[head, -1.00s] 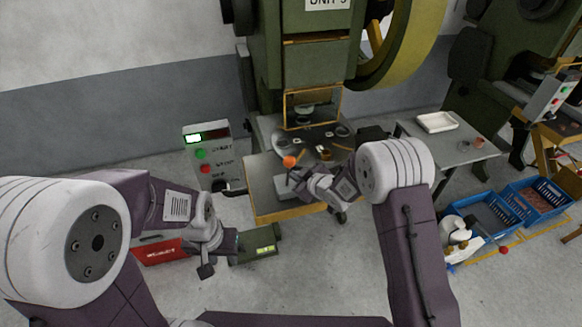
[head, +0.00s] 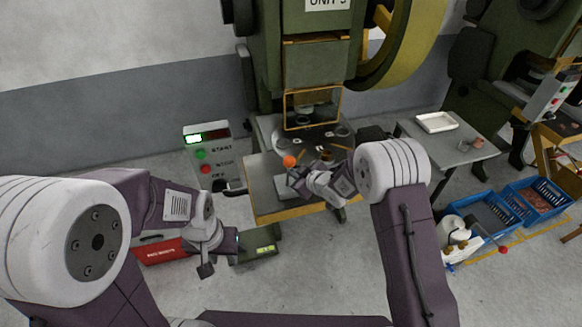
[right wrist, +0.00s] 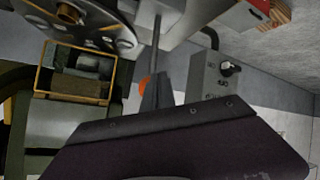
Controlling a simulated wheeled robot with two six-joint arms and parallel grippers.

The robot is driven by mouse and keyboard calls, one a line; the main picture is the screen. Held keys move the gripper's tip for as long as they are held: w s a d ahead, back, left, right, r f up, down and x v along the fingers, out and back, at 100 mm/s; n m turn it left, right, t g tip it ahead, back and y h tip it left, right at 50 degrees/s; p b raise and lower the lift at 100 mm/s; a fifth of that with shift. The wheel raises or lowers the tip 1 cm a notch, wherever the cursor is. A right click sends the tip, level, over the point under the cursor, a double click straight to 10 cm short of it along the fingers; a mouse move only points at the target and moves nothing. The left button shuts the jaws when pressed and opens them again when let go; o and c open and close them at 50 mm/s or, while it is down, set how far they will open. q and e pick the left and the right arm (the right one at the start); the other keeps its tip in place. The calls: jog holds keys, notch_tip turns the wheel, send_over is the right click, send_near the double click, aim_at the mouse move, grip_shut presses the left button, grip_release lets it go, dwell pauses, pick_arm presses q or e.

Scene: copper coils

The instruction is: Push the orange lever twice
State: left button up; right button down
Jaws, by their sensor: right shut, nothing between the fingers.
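The orange lever's round knob (head: 289,161) stands above the front part of the press table, on a light grey base. My right gripper (head: 294,178) is right beside the lever, just below and to the right of the knob in the head view. In the right wrist view the shut, empty fingers (right wrist: 157,92) partly cover the orange knob (right wrist: 144,86), and a thin grey rod shows beyond. I cannot tell whether they touch it. My left gripper (head: 207,268) hangs over the floor at the left, away from the lever; its jaw opening is unclear.
The green press (head: 318,65) stands behind the lever, with a round plate holding small parts. A control box (head: 207,158) with buttons stands at the left. A side table with a white tray (head: 436,122) and blue crates (head: 536,199) are at the right.

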aim_at(292, 163)
jog(key=shift+w+a+r+p, duration=0.2)
jog(key=shift+w+p, duration=0.1)
jog(key=shift+w, duration=0.35)
jog(key=shift+w+a+r+p, duration=0.15)
jog(key=shift+w+a+p, duration=0.15)
jog(key=shift+w, duration=0.4)
jog(key=shift+w+a+r+p, duration=0.15)
jog(key=shift+w+p, duration=0.2)
jog(key=shift+w, duration=0.3)
dwell(1.5)
jog(key=shift+w+a+r+p, duration=0.2)
jog(key=shift+w+p, duration=0.2)
jog(key=shift+w, duration=0.15)
jog(key=shift+w+a+r+p, duration=0.1)
jog(key=shift+w+a+p, duration=0.05)
jog(key=shift+w+p, duration=0.3)
dwell(1.0)
jog(key=shift+f, duration=0.1)
dwell(0.4)
jog(key=shift+s+d+f+b, duration=0.15)
jog(key=shift+s+b, duration=0.15)
jog(key=shift+b, duration=0.15)
jog(key=s+d+f+b, duration=0.1)
jog(key=s+d+b, duration=0.1)
jog(key=s, duration=0.4)
jog(key=shift+s+f+b, duration=0.15)
jog(key=shift+s+b, duration=0.1)
jog(key=shift+b, duration=0.4)
